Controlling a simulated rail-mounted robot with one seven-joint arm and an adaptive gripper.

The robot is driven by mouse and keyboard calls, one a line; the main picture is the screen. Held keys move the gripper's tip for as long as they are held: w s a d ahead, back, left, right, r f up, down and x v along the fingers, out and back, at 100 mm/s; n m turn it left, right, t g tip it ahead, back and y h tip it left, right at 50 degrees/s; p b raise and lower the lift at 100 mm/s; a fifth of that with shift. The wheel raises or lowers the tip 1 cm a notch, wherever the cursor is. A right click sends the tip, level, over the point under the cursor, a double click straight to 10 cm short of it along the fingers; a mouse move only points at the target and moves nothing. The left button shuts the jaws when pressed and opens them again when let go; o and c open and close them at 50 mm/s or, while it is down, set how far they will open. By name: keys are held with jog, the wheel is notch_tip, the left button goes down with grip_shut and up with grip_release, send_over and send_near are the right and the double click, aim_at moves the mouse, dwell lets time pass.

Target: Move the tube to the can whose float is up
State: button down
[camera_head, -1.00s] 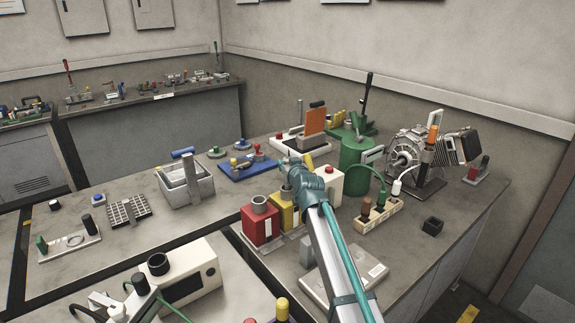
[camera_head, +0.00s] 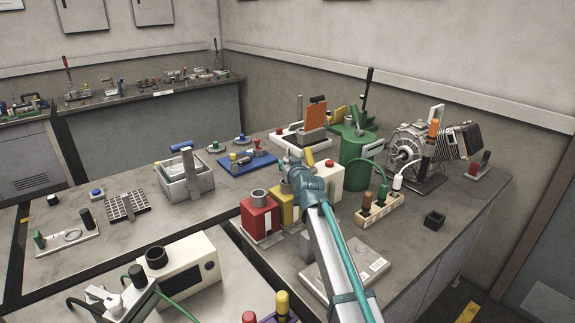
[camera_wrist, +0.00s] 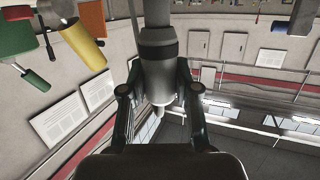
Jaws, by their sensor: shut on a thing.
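Three cans stand in a row on the right-hand bench: a red can (camera_head: 258,217) and a yellow can (camera_head: 289,213) with grey collars on top, and a white can (camera_head: 331,185) with a red knob on top. The red knob stands above its lid; floats on the other two cannot be made out. My gripper (camera_head: 293,161) is above and behind the yellow can, partly hiding it. In the wrist view my gripper (camera_wrist: 160,92) is shut around a grey cylinder with a dark band, apparently the tube (camera_wrist: 157,75). In the head view the tube is hidden.
A green canister (camera_head: 357,160) stands behind the white can, with a motor assembly (camera_head: 412,150) to its right. A wooden block (camera_head: 379,209) with plugs and a green hose sits in front. A flat grey plate (camera_head: 345,262) lies beneath my arm. A grey bin (camera_head: 187,184) stands left.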

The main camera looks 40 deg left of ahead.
jog(key=shift+f+b, duration=0.25)
jog(key=shift+b, duration=0.05)
dwell(0.6)
jog(key=c, duration=1.2)
grip_release()
jog(key=o, duration=0.6)
jog(key=shift+d, duration=0.1)
